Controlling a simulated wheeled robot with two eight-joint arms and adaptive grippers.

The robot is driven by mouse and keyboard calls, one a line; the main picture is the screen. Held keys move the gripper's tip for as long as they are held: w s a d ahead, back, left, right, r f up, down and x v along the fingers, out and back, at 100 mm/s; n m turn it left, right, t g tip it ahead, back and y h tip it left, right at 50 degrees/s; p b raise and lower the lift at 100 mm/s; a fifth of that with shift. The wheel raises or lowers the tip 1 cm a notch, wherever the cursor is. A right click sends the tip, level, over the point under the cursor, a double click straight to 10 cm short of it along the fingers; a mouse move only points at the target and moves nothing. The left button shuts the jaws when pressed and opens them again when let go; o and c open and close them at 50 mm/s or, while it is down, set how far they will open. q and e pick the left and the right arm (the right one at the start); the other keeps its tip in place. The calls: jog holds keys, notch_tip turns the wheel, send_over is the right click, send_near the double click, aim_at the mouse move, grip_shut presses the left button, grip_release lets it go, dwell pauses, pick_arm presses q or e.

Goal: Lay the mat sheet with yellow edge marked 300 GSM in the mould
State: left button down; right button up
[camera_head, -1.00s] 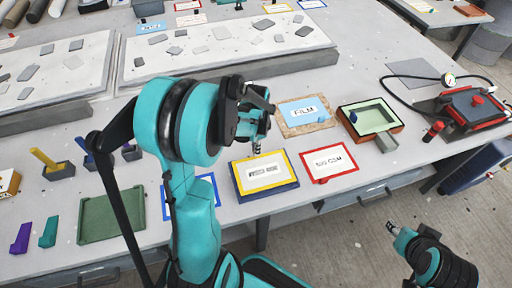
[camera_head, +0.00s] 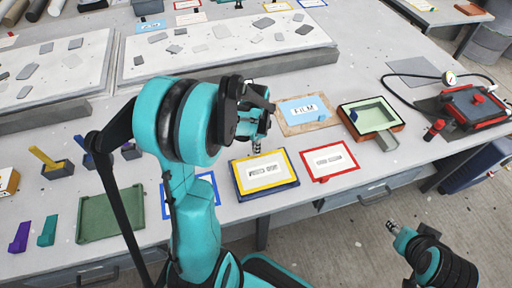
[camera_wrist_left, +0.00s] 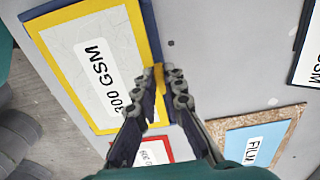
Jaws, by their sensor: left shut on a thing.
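The mat sheet with yellow edge (camera_head: 286,160) lies flat on a blue base on the bench in the head view. In the left wrist view the sheet (camera_wrist_left: 75,52) shows its 300 GSM label. My left gripper (camera_head: 257,146) is at the sheet's far edge; in the wrist view its fingers (camera_wrist_left: 166,85) are shut on a yellow tab at that edge. My right gripper (camera_head: 394,228) is low at the right over the floor, too small to read.
A red-edged sheet (camera_head: 345,164) lies right of the yellow one. The blue FILM sheet (camera_head: 290,111) lies on a brown board behind. A red-and-black device (camera_head: 472,104) with a gauge and hose stands far right. A green tray (camera_head: 112,214) lies at left.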

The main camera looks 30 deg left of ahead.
pick_arm(q)
jog(key=shift+f, duration=0.15)
jog(key=shift+f+b, duration=0.65)
jog(key=shift+b, duration=0.05)
dwell(0.4)
jog(key=c, duration=1.5)
grip_release()
jog(key=shift+c, duration=0.2)
jog(key=shift+r, duration=0.15)
notch_tip(320, 180, up, 12)
